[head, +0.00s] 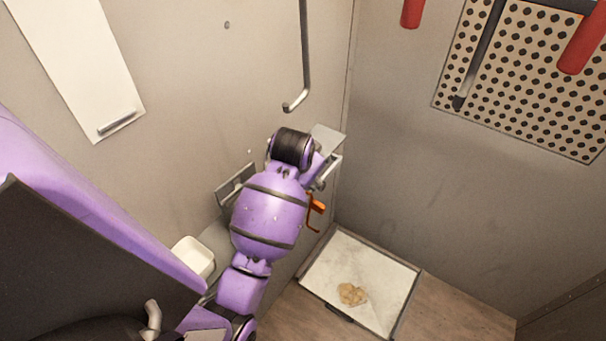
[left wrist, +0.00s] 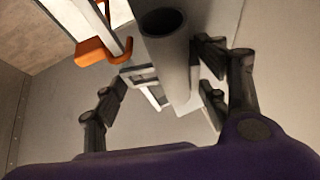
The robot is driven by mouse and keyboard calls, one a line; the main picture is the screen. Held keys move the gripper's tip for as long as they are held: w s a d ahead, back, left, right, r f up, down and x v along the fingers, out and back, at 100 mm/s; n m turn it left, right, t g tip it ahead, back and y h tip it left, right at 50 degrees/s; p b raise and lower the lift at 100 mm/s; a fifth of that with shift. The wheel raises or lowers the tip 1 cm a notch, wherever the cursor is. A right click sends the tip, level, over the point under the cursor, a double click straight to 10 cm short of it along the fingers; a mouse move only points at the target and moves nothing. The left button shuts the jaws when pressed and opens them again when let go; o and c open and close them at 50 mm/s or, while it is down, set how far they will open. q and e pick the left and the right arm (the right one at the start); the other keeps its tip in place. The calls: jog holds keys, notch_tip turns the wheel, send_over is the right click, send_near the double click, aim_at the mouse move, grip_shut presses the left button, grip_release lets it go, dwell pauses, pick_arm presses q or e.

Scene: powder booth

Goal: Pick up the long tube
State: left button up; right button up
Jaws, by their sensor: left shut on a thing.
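The long tube (left wrist: 168,60) is a grey cylinder with a dark open end, in the left wrist view. It passes between the fingers of my left gripper (left wrist: 164,84), which is shut on it. In the head view my purple left arm reaches to the wall on the left, near the corner. There the arm hides most of the gripper, and I cannot make out the tube clearly. My right gripper is not in view.
An orange hook-shaped part (head: 317,205) is close beside the arm; it also shows in the left wrist view (left wrist: 100,50). A white tray (head: 372,271) with a tan heap (head: 351,294) lies on the floor. A bent rod (head: 304,55) runs down the wall above.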

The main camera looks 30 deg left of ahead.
pick_arm(q)
jog(key=shift+s+a+f, duration=0.1)
jog(key=shift+f, duration=0.15)
jog(key=o, duration=1.5)
jog(key=shift+w+a, duration=0.15)
jog(key=shift+w, duration=0.05)
jog(key=shift+c, duration=0.2)
jog(key=shift+r, duration=0.1)
jog(key=v, duration=1.2)
jog(key=shift+s, duration=0.15)
